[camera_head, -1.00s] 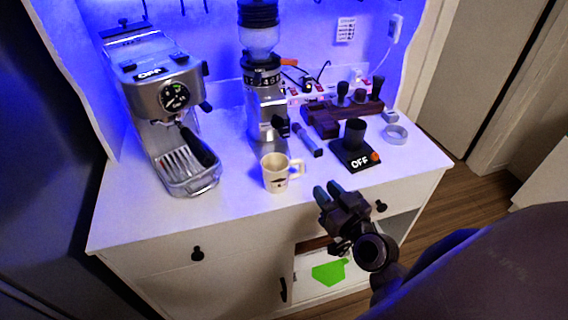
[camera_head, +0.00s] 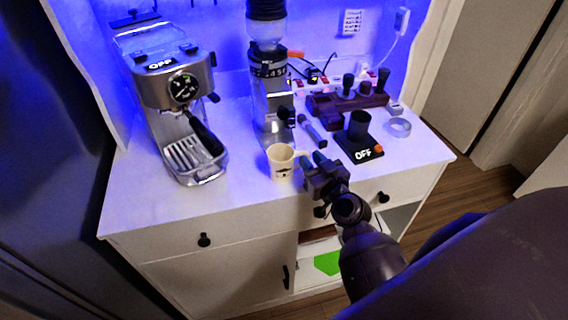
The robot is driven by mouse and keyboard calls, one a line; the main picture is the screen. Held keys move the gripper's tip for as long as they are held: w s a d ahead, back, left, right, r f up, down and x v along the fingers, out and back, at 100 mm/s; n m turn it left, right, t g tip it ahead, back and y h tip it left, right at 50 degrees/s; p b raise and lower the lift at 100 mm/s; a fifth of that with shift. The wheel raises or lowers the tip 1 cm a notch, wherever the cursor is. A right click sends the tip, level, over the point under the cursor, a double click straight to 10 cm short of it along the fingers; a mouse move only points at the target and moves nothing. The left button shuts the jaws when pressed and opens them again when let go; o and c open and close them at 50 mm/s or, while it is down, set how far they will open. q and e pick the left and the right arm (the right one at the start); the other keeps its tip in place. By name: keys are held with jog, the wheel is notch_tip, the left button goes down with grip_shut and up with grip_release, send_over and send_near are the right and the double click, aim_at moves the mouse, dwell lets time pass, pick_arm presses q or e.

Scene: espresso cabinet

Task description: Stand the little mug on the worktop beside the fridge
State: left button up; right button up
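The little cream mug (camera_head: 281,165) stands upright on the white worktop (camera_head: 225,205), near its front edge and in front of the grinder. Its handle points right, and a small dark print shows on its front. My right gripper (camera_head: 311,162) is at the handle side of the mug, with its two fingers apart. The fingertips partly cover the handle, and I cannot tell whether they touch it. The dark fridge side (camera_head: 45,190) stands left of the worktop. My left gripper is not in view.
The espresso machine (camera_head: 168,85) stands at the left, with the grinder (camera_head: 270,95) behind the mug. A black scale reading OFF (camera_head: 362,150) with a dark cup, a tamper-like tool (camera_head: 312,130) and a clear ring (camera_head: 398,127) are to the right. The front-left worktop is clear.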

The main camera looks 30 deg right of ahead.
jog(key=shift+w, duration=1.2)
grip_shut()
jog(key=shift+r, duration=0.1)
jog(key=shift+r+p, duration=0.35)
jog(key=shift+r, duration=0.25)
jog(key=s+b, duration=0.3)
jog(key=s, duration=1.5)
jog(key=shift+a, duration=0.3)
